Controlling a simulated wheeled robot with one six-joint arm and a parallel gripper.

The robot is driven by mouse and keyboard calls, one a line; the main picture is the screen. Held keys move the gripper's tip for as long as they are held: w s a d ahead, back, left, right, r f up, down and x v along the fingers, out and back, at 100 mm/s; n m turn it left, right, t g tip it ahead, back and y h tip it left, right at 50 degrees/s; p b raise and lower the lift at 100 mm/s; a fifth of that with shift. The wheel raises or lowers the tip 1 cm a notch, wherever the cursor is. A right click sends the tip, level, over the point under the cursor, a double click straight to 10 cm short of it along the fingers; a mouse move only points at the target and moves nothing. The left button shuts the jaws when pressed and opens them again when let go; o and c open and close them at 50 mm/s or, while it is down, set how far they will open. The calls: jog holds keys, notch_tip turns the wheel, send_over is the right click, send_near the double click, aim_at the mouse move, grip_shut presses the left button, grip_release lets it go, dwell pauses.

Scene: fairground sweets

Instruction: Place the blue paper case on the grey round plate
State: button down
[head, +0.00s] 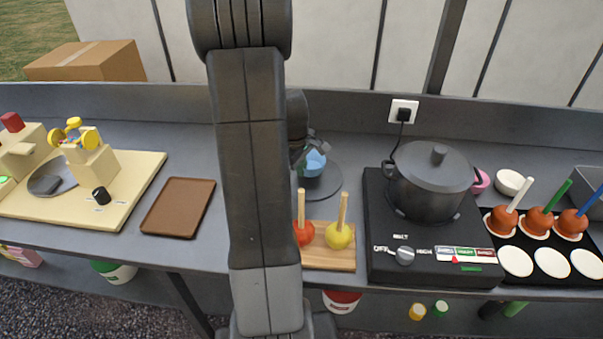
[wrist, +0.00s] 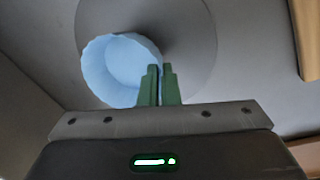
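The blue paper case (head: 314,163) is a small light-blue cup at my gripper, over the back part of the grey round plate (head: 327,186). In the wrist view the case (wrist: 112,68) overlaps the lower left of the plate (wrist: 190,40), with its open mouth showing. My gripper (wrist: 161,85) has its green fingers close together on the right wall of the case, pinching it. I cannot tell whether the case touches the plate. In the head view my arm hides part of the gripper.
A wooden board (head: 335,258) with a red and a yellow apple on sticks stands in front of the plate. A hotplate with a dark pot (head: 435,185) is to the right. A brown tray (head: 178,207) lies left of my arm.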

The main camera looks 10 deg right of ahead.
jog(key=shift+f, duration=1.25)
jog(key=shift+f, duration=0.1)
jog(key=c, duration=1.6)
grip_release()
jog(key=shift+c, duration=0.2)
notch_tip(320, 180, up, 12)
jog(key=s+a, duration=0.1)
jog(key=shift+s+a, duration=0.3)
jog(key=shift+a, duration=0.05)
